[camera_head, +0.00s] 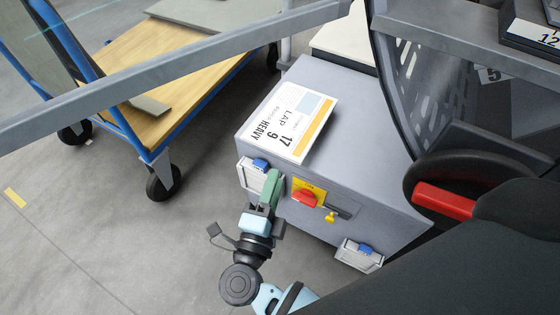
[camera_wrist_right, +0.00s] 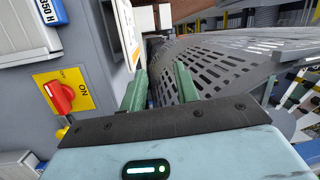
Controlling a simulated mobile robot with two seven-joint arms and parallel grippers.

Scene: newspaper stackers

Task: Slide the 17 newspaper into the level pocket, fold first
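A white printed sheet (camera_head: 290,118) reading "LAP", "17", "9" and "HEAVY", with an orange band, lies on top of a grey cabinet (camera_head: 335,85). I cannot tell whether it is the 17 newspaper or a card. My right gripper (camera_head: 271,183), with green fingers, is in front of the cabinet, below the sheet's near edge and apart from the sheet. In the right wrist view its fingers (camera_wrist_right: 160,82) stand apart with nothing between them. My left gripper is not in view. I cannot make out the level pocket.
The cabinet front has a red rotary switch (camera_head: 304,197) and a small lever (camera_head: 337,210) near my right gripper. A blue-framed cart (camera_head: 185,85) with a wooden deck stands at left. A perforated grey panel (camera_wrist_right: 225,65) lies beyond my fingers.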

